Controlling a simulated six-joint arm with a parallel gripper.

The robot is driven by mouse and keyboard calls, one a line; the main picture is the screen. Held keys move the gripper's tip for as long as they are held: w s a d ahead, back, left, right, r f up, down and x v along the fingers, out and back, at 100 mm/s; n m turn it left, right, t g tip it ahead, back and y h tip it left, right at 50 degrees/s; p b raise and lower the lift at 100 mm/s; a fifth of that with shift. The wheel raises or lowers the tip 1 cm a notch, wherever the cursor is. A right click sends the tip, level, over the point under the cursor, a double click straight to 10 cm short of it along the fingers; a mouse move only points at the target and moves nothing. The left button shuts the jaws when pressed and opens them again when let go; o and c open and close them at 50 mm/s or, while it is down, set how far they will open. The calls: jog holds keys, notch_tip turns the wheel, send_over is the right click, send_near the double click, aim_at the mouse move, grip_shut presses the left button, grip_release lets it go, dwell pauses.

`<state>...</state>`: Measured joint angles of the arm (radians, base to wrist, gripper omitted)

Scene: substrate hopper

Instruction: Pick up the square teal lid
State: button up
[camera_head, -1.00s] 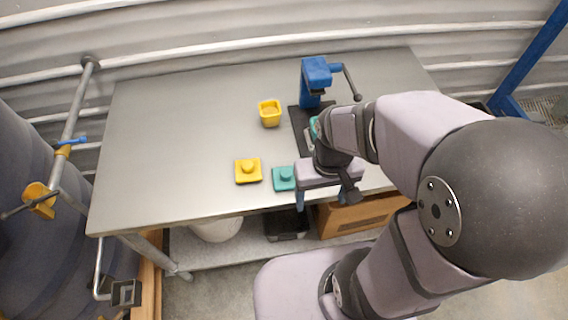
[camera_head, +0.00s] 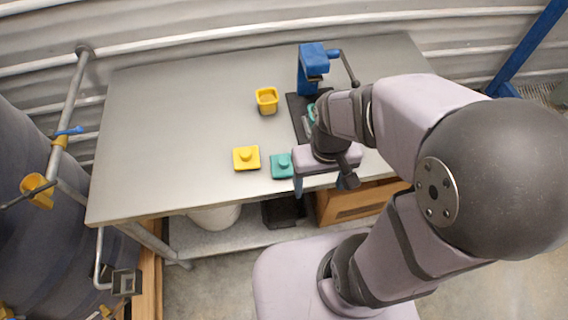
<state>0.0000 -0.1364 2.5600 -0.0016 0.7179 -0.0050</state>
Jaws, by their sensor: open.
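The square teal lid (camera_head: 280,168), with a round knob on top, lies flat near the front edge of the metal table. My gripper (camera_head: 318,182) is just right of the lid, at the table's front edge. One blue finger (camera_head: 298,187) shows beside the lid's right side; the other is mostly hidden behind my wrist. The gripper is open and holds nothing. I cannot tell whether the finger touches the lid or how high it is.
A yellow square lid (camera_head: 246,159) lies left of the teal one. A yellow cup (camera_head: 267,100) stands farther back. A blue lever press (camera_head: 313,58) stands on a black base, with a teal object (camera_head: 311,112) partly hidden by my arm. The table's left half (camera_head: 165,130) is clear.

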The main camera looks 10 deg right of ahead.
jog(key=o, duration=0.3)
jog(key=shift+w, duration=0.1)
